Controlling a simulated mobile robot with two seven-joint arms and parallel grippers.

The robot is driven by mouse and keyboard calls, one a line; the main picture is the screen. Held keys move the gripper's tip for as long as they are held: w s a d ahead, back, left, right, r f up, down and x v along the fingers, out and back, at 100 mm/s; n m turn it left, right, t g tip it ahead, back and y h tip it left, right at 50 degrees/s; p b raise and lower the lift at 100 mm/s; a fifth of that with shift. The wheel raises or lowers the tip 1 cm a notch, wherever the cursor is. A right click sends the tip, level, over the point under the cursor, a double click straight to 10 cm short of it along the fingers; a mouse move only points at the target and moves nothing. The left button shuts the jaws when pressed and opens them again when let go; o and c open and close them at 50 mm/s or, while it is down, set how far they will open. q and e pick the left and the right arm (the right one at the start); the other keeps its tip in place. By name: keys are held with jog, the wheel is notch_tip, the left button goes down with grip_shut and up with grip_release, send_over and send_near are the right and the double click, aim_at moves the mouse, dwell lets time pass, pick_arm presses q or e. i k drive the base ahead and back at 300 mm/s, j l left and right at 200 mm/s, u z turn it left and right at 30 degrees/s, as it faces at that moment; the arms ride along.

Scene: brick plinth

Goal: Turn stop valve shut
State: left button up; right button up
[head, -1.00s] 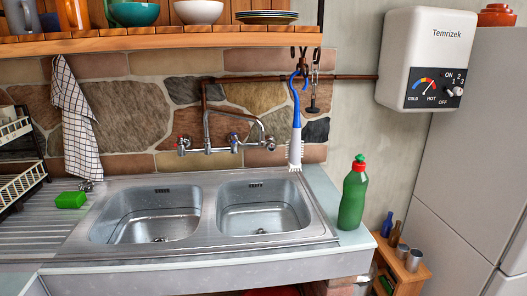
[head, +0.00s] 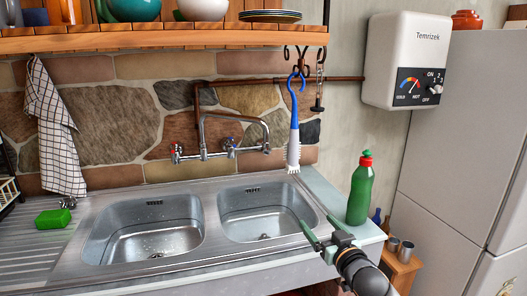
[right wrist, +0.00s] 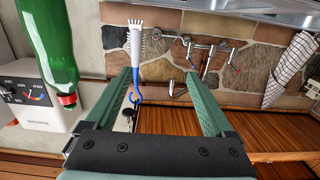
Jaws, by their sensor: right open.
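A wall-mounted tap (head: 214,130) with a copper pipe (head: 225,81) is above the sink. It has a red-marked handle (head: 176,152) at left and a blue-marked handle (head: 230,147) at right. I cannot tell which part is the stop valve. The tap also shows upside down in the right wrist view (right wrist: 200,48). My right gripper (head: 323,231) is open and empty over the sink's front right edge, well short of the tap. Its green fingers (right wrist: 157,85) are spread in the right wrist view. My left gripper is not in view.
A blue and white brush (head: 294,135) hangs right of the tap. A green bottle (head: 360,190) stands on the right counter, close behind my right gripper. A shelf (head: 160,40) overhangs the wall. The double sink (head: 212,245) holds nothing large.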

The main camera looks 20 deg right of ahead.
aim_at(266, 152)
jog(key=i+l, duration=0.1)
jog(key=i, duration=1.1)
